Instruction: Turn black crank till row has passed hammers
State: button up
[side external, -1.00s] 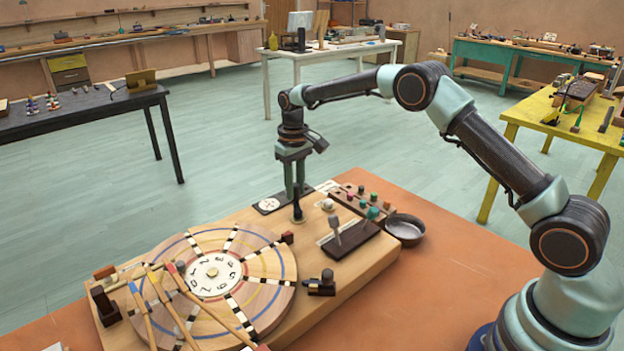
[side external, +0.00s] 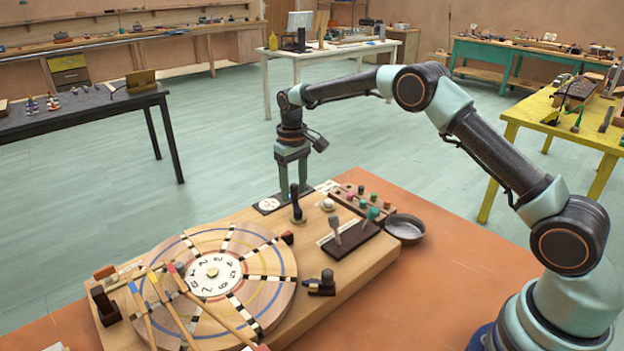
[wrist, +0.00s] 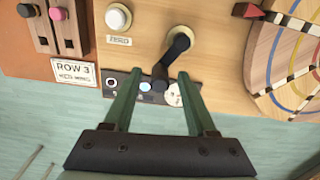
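The black crank (side external: 297,214) stands at the back edge of the wooden box, its dark handle upright. In the wrist view the black crank (wrist: 178,50) has its arm slanting down between my fingers. My gripper (side external: 293,191) is at the crank; in the wrist view my gripper (wrist: 152,72) is open, with gaps between each finger and the crank. The round wooden wheel (side external: 268,296) carries dark-and-light rows, coloured rings and a numbered white dial (side external: 214,274). Several hammers (side external: 192,294) with coloured heads lie across its left side. Which row is under them is hard to tell.
A metal bowl (side external: 405,228) sits beside the box.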

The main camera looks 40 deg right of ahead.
aim_at(294, 185)
notch_tip(294, 185, up, 12)
dwell(0.6)
dwell(0.4)
jog(key=s+r+t, duration=0.3)
jog(key=s+r, duration=0.7)
jog(key=s, duration=0.2)
jog(key=s+f+t, duration=0.1)
jog(key=s+f, duration=0.1)
jog(key=s, duration=0.5)
jog(key=s+f+t, duration=0.1)
jog(key=s+f, duration=0.2)
jog(key=s, duration=0.5)
jog(key=shift+s+d+f+m+t, duration=0.15)
jog(key=shift+s+f+m+t, duration=0.15)
jog(key=shift+m, duration=0.1)
jog(key=shift+r, duration=0.1)
